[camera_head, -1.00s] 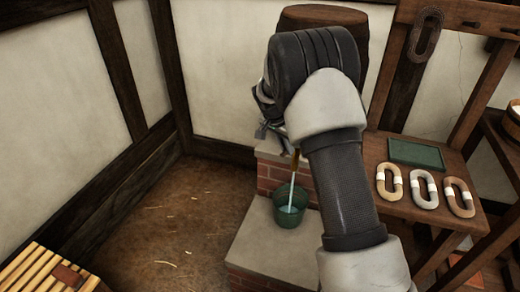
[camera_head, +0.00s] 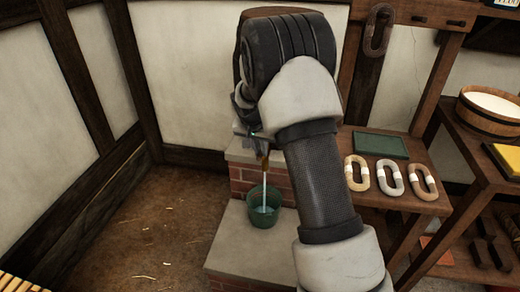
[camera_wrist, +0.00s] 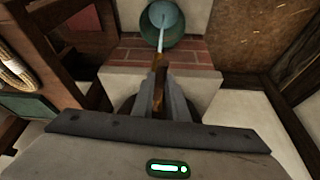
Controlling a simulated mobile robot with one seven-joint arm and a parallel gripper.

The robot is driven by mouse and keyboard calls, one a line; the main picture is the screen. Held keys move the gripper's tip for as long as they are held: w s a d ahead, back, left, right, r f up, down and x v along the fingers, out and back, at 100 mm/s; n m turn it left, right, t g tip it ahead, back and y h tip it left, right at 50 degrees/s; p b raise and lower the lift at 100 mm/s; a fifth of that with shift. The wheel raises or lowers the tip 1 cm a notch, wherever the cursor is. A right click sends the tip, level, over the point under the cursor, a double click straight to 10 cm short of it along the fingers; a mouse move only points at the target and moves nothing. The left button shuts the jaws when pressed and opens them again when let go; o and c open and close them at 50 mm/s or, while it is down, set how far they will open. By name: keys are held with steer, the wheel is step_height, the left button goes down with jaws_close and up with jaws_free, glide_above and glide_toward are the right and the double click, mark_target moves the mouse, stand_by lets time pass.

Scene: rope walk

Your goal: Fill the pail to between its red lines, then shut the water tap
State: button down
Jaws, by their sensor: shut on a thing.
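The green pail (camera_head: 265,218) stands on the grey stone ledge (camera_head: 240,250); it also shows at the top of the wrist view (camera_wrist: 152,40). A thin stream of water (camera_head: 264,185) runs into it, and pale water shows inside. I cannot make out its red lines or the exact level. The brownish water tap (camera_wrist: 161,66) is above the brick step, mostly hidden by my arm in the head view. My gripper (camera_wrist: 161,95) is shut on part of the tap, with its fingers either side; it is partly visible in the head view (camera_head: 252,140).
A wooden barrel (camera_head: 240,50) stands behind my arm. To the right, a wooden bench (camera_head: 400,205) holds several rope coils (camera_head: 389,180) and a green slab (camera_head: 380,145). A wooden tub (camera_head: 488,115) stands farther right. The floor (camera_head: 150,225) at left is mostly clear.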

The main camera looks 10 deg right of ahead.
steer(key=c, duration=1.7)
jaws_free()
steer(key=shift+c, duration=0.2)
steer(key=p+v, duration=0.3)
steer(key=v, duration=1.4)
steer(key=shift+r, duration=0.25)
